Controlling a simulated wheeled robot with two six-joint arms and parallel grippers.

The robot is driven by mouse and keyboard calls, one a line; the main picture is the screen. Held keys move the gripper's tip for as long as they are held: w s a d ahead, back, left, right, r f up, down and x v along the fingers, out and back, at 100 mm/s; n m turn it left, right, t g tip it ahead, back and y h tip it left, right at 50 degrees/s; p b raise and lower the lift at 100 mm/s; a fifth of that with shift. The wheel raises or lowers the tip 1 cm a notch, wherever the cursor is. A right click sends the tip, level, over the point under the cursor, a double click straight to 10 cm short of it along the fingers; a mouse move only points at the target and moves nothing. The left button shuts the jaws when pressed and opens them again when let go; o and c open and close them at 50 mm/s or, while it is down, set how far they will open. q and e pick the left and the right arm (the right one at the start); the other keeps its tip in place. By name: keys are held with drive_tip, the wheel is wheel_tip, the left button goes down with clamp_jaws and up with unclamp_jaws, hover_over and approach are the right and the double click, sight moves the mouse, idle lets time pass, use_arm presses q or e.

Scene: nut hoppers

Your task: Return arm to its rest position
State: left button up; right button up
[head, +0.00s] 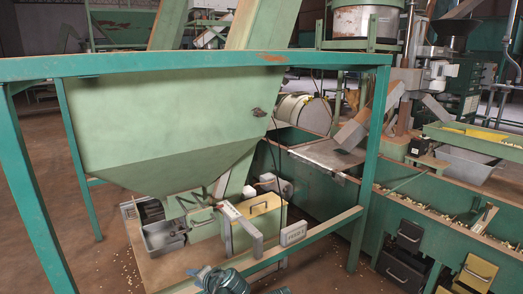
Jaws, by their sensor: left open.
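My left gripper (206,274) shows low in the picture, left of the middle, partly cut by the bottom edge. It is open, and I see nothing between its fingers. It is in front of the wooden platform (165,268) under the large pale green hopper (165,115). The rest of its arm is hard to make out. My right gripper is not in view.
A teal frame (200,64) surrounds the hopper, with a post (371,170) on the right. A yellowish box (262,222) and a grey metal bin (161,236) stand on the platform. A long green trough (420,205) runs along the right.

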use_arm(q)
drive_tip(key=s+d+f+n+g+h, duration=0.3)
drive_tip(key=s+f+n+g+h, duration=0.45)
drive_tip(key=s+f, duration=0.4)
drive_tip(key=s+d+r+m+p, duration=0.5)
drive_tip(key=s+d+r+p, duration=0.2)
drive_tip(key=d+r+p, duration=0.25)
wheel_tip(320, 180, up, 39)
drive_tip(key=d+p, duration=0.1)
drive_tip(key=p, duration=3.6)
drive_tip(key=shift+f+g+y, duration=0.2)
drive_tip(key=shift+g+y, duration=0.15)
drive_tip(key=shift+d, duration=0.1)
